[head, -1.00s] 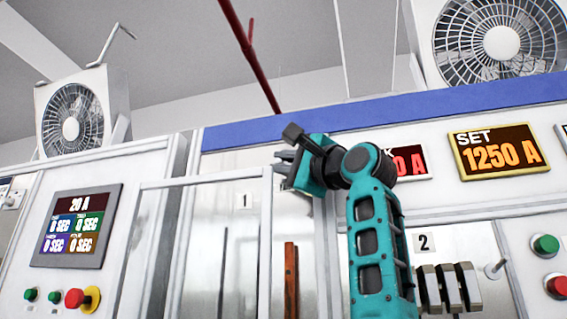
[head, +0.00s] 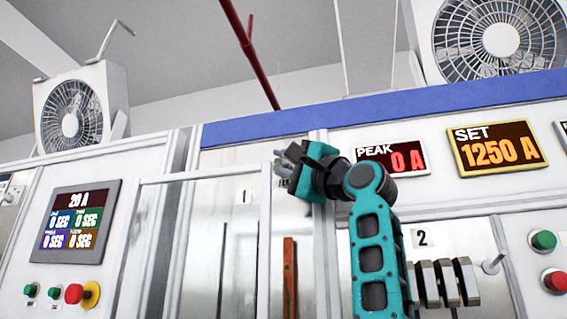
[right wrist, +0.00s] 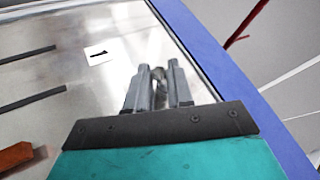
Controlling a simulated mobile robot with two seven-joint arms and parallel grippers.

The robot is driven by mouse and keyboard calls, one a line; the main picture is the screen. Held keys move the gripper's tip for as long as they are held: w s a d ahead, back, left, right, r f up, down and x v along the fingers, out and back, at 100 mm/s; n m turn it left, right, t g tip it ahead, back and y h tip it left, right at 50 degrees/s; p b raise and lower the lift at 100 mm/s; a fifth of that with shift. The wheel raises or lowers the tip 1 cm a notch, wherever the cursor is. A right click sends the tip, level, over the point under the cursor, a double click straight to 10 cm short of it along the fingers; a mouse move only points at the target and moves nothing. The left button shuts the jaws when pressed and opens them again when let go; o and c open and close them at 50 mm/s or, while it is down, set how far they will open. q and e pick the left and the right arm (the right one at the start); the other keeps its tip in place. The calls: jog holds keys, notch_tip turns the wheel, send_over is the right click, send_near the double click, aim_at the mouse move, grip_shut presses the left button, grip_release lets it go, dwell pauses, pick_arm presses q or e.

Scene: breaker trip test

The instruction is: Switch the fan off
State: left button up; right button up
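Two white box fans show in the head view, one (head: 72,112) at upper left and one (head: 502,38) at upper right. My right gripper (head: 284,170) is in front of the panel marked 1, right of the label. In the right wrist view its two grey fingers (right wrist: 160,82) stand apart. A small grey lever-like piece (right wrist: 158,74) shows between them; whether they touch it is unclear. A similar pale toggle lever (head: 493,262) sticks out of the panel marked 2. My left gripper is not in view.
The current displays reading PEAK 0 A (head: 393,159) and SET 1250 A (head: 496,150) are on the upper cabinet. A screen (head: 76,222) and push buttons are at left. A white frame rail (head: 203,173) and a brown bar (head: 290,278) stand near my right arm.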

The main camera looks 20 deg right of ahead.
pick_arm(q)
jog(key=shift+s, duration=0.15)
pick_arm(e)
jog(key=o, duration=0.3)
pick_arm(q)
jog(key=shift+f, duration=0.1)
pick_arm(e)
jog(key=shift+s+d+f+b, duration=0.15)
jog(key=shift+s+f+b, duration=0.25)
jog(key=shift+b, duration=0.15)
pick_arm(q)
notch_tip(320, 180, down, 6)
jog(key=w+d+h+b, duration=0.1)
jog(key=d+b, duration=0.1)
jog(key=b, duration=0.7)
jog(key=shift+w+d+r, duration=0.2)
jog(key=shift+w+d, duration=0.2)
pick_arm(e)
jog(key=v, duration=1.1)
jog(key=shift+s+d, duration=0.25)
jog(key=shift+s, duration=0.1)
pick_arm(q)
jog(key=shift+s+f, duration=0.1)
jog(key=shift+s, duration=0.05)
